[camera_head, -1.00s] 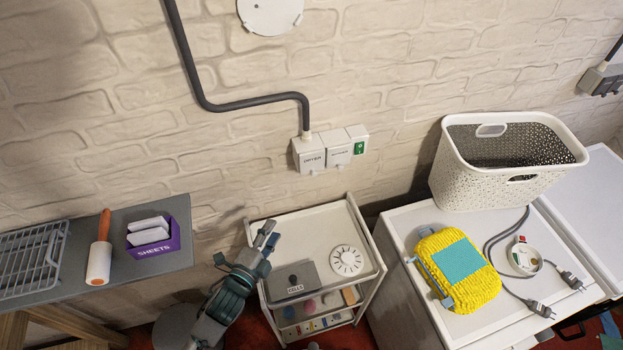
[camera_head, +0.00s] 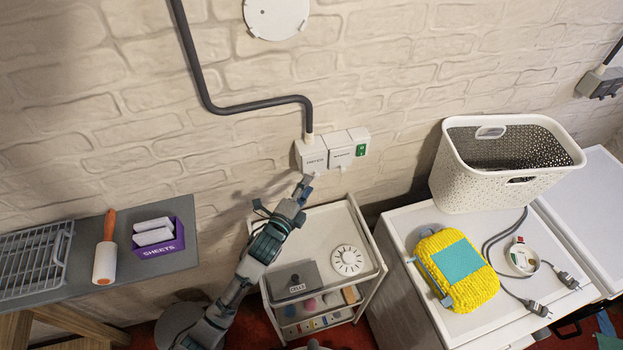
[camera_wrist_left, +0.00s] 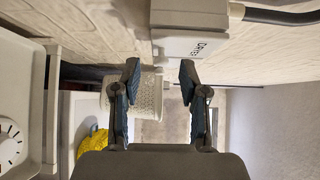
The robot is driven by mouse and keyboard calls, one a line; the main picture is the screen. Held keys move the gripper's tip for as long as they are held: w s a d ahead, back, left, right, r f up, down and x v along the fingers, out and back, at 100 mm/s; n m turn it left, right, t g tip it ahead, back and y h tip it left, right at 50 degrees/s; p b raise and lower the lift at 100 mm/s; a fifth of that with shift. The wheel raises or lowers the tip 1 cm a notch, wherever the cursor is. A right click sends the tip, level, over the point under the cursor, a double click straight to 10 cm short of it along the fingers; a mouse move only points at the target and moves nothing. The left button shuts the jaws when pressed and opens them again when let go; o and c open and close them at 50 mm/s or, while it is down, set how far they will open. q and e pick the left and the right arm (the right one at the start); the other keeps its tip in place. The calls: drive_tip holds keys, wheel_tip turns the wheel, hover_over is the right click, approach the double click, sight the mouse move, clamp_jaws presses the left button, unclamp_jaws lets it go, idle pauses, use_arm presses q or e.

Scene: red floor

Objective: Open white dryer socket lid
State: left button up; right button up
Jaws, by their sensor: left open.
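The white dryer socket (camera_head: 312,156) is on the brick wall under the end of a grey pipe, its lid closed and lettered DRYER. In the left wrist view the dryer socket (camera_wrist_left: 192,42) shows at the top, just beyond the fingertips. My left gripper (camera_head: 284,190) is raised just below the socket. In the left wrist view my left gripper (camera_wrist_left: 160,75) has its two fingers wide apart with nothing between them. I cannot tell whether a fingertip touches the lid. My right gripper is not in view.
A second white socket (camera_head: 341,155) with a green switch (camera_head: 361,150) adjoins on the right. A white cart (camera_head: 330,227) with a dial and grey box stands below. A purple box (camera_head: 160,240) is on the left shelf. A laundry basket (camera_head: 455,175) is at right.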

sight(324, 170)
use_arm(q)
drive_tip(key=shift+x, duration=1.1)
drive_tip(key=shift+w+d, duration=0.25)
drive_tip(key=shift+d, duration=0.75)
drive_tip(key=shift+c, duration=0.9)
drive_tip(key=shift+a, duration=0.1)
drive_tip(key=c, duration=0.4)
drive_tip(key=shift+a, duration=0.2)
clamp_jaws()
drive_tip(key=shift+a, duration=0.1)
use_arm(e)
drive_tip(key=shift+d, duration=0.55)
